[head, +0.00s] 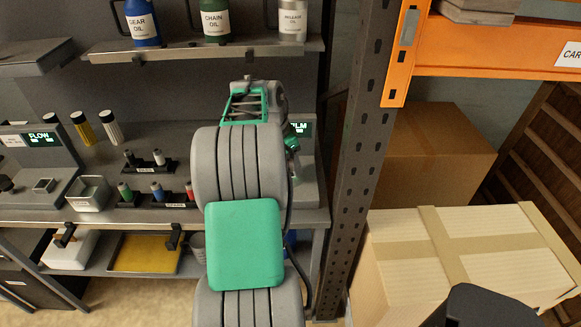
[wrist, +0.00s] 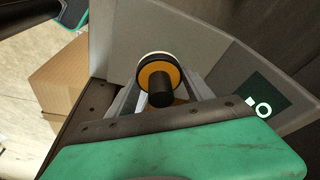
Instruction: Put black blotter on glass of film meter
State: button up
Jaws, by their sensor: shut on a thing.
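In the wrist view, my gripper (wrist: 160,101) is shut on a dark round piece with a black knob, which I take to be the black blotter (wrist: 160,88). An orange face and a pale rim show around the knob. The grey film meter (wrist: 225,45) lies behind the piece, with part of its dark display (wrist: 268,110) at right. I cannot tell whether the piece touches the meter, and the glass is hidden. In the head view, my arm covers most of the film meter (head: 309,160) and hides the blotter and my fingertips.
Small racks (head: 150,168) with coloured pieces stand on the bench left of my arm. A flow meter (head: 40,150) is farther left. Oil jugs line the shelf (head: 200,47) above. A dark upright post (head: 352,150) and cardboard boxes (head: 465,240) stand right.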

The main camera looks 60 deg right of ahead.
aim_at(290, 170)
jog(key=x, duration=0.1)
jog(key=p+x, duration=0.1)
jog(key=x, duration=0.1)
jog(key=shift+w+d+f, duration=0.1)
jog(key=shift+w+f, duration=0.1)
jog(key=shift+f, duration=0.6)
jog(key=o, duration=1.4)
jog(key=shift+r, duration=0.1)
